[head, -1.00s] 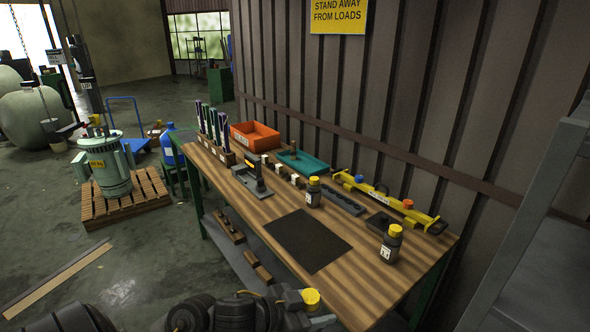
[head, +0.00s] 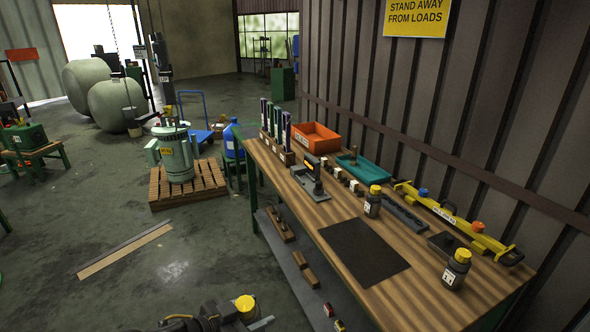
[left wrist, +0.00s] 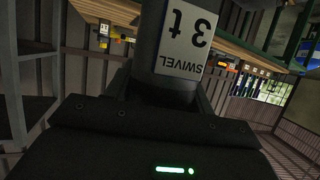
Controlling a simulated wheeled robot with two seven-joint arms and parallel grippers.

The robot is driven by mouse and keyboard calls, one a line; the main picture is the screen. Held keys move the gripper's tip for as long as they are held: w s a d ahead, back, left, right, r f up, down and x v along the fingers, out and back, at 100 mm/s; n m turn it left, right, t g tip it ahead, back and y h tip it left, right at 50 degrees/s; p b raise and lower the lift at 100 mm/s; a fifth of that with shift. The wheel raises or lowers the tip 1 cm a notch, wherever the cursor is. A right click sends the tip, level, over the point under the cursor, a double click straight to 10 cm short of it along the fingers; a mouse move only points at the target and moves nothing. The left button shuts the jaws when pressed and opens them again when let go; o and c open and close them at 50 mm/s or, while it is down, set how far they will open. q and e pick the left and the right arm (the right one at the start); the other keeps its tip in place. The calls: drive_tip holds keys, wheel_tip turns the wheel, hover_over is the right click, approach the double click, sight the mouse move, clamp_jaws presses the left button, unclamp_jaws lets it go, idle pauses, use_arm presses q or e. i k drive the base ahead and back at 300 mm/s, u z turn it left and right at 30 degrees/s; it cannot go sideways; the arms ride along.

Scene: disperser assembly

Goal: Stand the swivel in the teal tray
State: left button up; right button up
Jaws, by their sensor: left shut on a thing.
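The teal tray (head: 388,180) lies at the back of the workbench, against the ribbed wall, with a small brown upright piece standing in it. My left gripper (head: 228,317) is low at the bottom edge of the head view, off the bench's front side. It is shut on the swivel, whose yellow top (head: 245,303) shows there. In the left wrist view the dark swivel (left wrist: 151,55) stands between the fingers, with a white "SWIVEL 3t" label appearing upside down. Its lower part is hidden by the gripper. My right gripper is not in view.
Two dark yellow-capped pieces stand on the workbench, one near the middle (head: 372,203) and one at right (head: 455,272). An orange bin (head: 316,139), a grey stand (head: 311,184) and a yellow beam (head: 450,214) surround the tray. The black mat (head: 364,252) is clear.

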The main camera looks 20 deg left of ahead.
sight(366, 173)
drive_tip(key=u, duration=1.45)
drive_tip(key=i, duration=2.85)
drive_tip(key=z, duration=3.7)
drive_tip(key=i, duration=0.5)
drive_tip(key=u, duration=0.05)
